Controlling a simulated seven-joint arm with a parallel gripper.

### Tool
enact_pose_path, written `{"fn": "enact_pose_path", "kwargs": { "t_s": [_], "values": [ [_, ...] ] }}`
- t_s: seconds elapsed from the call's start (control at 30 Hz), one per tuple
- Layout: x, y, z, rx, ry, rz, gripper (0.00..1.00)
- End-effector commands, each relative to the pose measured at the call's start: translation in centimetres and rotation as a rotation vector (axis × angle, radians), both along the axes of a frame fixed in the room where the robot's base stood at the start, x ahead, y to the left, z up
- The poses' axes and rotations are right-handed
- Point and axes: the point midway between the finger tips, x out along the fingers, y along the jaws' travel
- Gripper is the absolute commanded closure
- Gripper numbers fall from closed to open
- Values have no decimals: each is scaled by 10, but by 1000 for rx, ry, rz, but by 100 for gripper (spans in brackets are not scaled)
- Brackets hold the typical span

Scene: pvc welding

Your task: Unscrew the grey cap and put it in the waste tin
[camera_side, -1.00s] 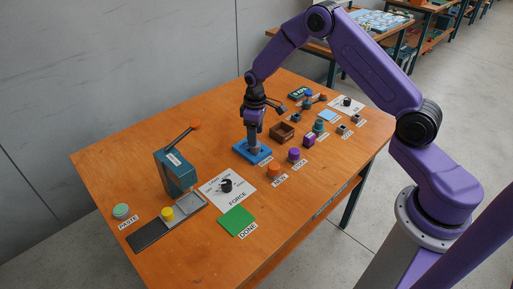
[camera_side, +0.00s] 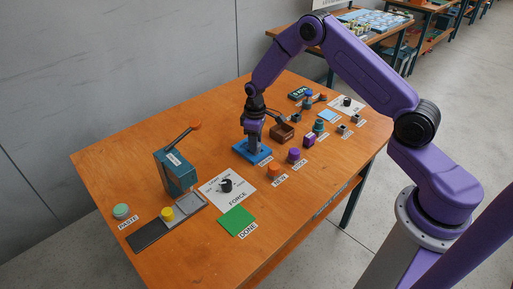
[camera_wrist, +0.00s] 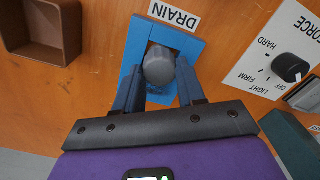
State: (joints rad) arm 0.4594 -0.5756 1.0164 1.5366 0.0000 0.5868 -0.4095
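The grey cap (camera_wrist: 159,66) shows rounded and dark grey in the wrist view, over the blue drain block (camera_wrist: 139,54). The block also shows in the side view (camera_side: 262,157). My gripper (camera_wrist: 159,82) points down at the block, with one finger on each side of the cap. Narrow gaps seem to show between fingers and cap, so it looks open around it. In the side view my gripper (camera_side: 252,140) hides the cap. A brown open-topped box (camera_side: 283,132), apparently empty, stands just right of my gripper; no waste label is readable. It also shows in the wrist view (camera_wrist: 72,28).
A FORCE dial (camera_side: 226,186) and a teal lever press (camera_side: 173,173) stand left of the block. An orange piece (camera_side: 274,171) and purple pieces (camera_side: 294,155) stand to its right. A green DONE pad (camera_side: 237,221) lies near the front edge.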

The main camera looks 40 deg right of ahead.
Motion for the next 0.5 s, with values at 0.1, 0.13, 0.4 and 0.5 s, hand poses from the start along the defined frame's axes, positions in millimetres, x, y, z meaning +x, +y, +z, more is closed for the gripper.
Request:
{"fn": "enact_pose_path", "kwargs": {
  "t_s": [0.1, 0.13, 0.4, 0.5],
  "values": [
    [0, 0, 0, 0, 0, 6, 100],
    [0, 0, 0, 0, 0, 16, 100],
    [0, 0, 0, 0, 0, 287, 100],
    [-1, 0, 0, 0, 1, 399, 100]
  ]
}}
